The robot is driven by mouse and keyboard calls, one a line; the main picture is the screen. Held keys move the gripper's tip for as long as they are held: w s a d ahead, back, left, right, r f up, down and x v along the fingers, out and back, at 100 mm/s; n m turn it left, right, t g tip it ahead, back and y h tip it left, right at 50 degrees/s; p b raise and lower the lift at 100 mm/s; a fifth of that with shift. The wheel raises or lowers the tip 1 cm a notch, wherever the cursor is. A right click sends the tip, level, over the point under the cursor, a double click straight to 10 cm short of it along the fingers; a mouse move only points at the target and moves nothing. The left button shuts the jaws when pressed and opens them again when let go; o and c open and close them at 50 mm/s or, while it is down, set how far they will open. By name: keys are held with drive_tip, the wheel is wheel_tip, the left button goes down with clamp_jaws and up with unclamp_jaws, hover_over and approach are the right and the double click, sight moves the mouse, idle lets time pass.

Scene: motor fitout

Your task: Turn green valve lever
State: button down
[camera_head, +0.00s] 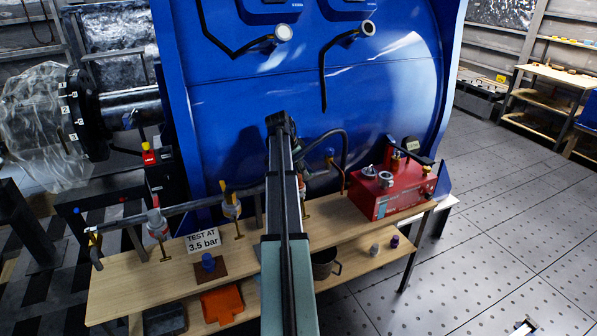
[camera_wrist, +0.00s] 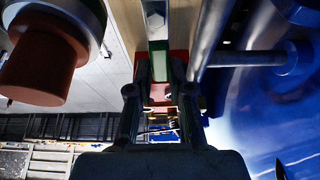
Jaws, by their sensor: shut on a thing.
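In the wrist view my gripper (camera_wrist: 159,68) is shut on the green valve lever (camera_wrist: 158,47), which shows as a narrow green strip between the two dark fingers. A pale metal part continues beyond it at the top of that view. In the head view I cannot make out the green lever or my fingertips; my arm stands across the middle of the pipe and covers that stretch.
A grey pipe (camera_wrist: 211,40) runs close beside my fingers. The big blue motor (camera_head: 310,90) stands behind the wooden bench (camera_head: 130,285). A red pump box (camera_head: 393,195) is at the bench's right end. A "TEST AT 3.5 bar" sign (camera_head: 203,240) stands left of my arm.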

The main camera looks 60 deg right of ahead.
drive_tip(key=shift+a, duration=0.1)
drive_tip(key=c, duration=1.1)
unclamp_jaws()
drive_tip(key=shift+o, duration=0.2)
drive_tip(key=v, duration=1.2)
